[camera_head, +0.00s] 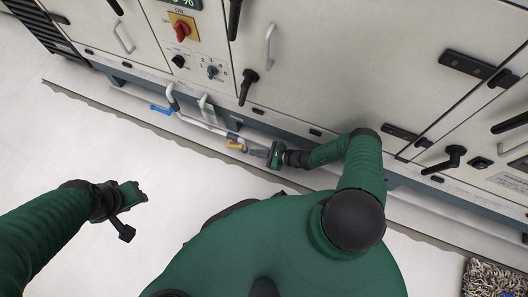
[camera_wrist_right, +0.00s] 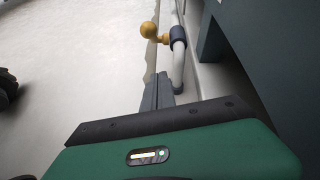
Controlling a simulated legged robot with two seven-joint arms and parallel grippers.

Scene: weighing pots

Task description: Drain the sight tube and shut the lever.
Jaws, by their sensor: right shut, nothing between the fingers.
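A pale pipe (camera_head: 203,124) runs low along the cabinet front, with a short upright tube (camera_head: 206,106) on it that looks like the sight tube. Its liquid level is too small to tell. A blue lever (camera_head: 159,109) is at the pipe's left part and a yellow lever (camera_head: 236,145) at its right end. My right gripper (camera_head: 250,152) is shut and empty, close beside the yellow lever. In the wrist view the yellow lever's round knob (camera_wrist_right: 150,30) is beyond the shut fingers (camera_wrist_right: 157,92), apart from them. My left gripper (camera_head: 134,197) hangs over the floor at left.
The cabinet front (camera_head: 335,60) carries a red rotary switch (camera_head: 182,28), a small selector knob (camera_head: 212,71) and several black handles. A dark plinth runs below it. A bin or mat of mixed pieces (camera_head: 494,279) is at the lower right. The pale floor (camera_head: 60,150) at left is clear.

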